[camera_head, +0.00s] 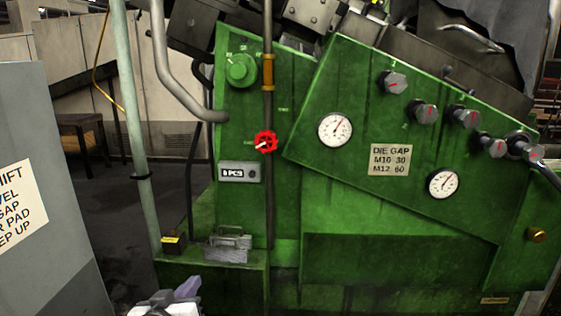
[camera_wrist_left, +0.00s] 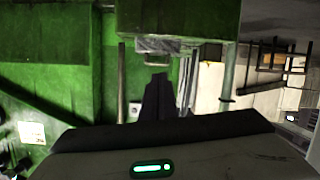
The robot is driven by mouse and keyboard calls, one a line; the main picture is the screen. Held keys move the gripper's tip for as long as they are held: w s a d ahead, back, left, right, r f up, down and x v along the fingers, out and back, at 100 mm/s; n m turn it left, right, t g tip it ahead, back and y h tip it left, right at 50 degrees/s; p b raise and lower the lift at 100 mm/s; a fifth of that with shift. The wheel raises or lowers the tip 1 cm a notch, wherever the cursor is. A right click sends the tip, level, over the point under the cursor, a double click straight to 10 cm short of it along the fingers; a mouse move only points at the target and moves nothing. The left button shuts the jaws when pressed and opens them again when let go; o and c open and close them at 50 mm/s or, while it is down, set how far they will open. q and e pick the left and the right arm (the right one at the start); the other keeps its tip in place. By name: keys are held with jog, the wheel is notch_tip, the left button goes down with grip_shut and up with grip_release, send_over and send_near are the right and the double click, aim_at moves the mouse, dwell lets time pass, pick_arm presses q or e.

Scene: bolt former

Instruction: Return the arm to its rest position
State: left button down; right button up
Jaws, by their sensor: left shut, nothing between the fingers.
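My left gripper (camera_head: 182,293) shows only in part at the bottom edge of the head view, left of centre. It is low in front of the green machine (camera_head: 370,215) and appears apart from it. In the left wrist view the dark fingers (camera_wrist_left: 157,95) are together with nothing between them. The rest of my left arm is mostly out of the head view. My right gripper is in neither view.
A grey sign panel (camera_head: 45,190) stands at left, beside a pale post (camera_head: 134,130).

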pick_arm(q)
jog(key=s+d+f+m+g, duration=0.1)
jog(key=s+f+g, duration=0.1)
jog(key=s+f, duration=0.6)
jog(key=s+d+f+m+g+h, duration=0.1)
jog(key=s+f+g, duration=0.1)
jog(key=s+f, duration=0.6)
jog(key=s+d+f+m+g, duration=0.1)
jog(key=s+f, duration=0.7)
jog(key=s, duration=0.9)
jog(key=shift+d+m+g, duration=0.3)
jog(key=shift+d+g, duration=0.1)
jog(key=shift+d, duration=0.15)
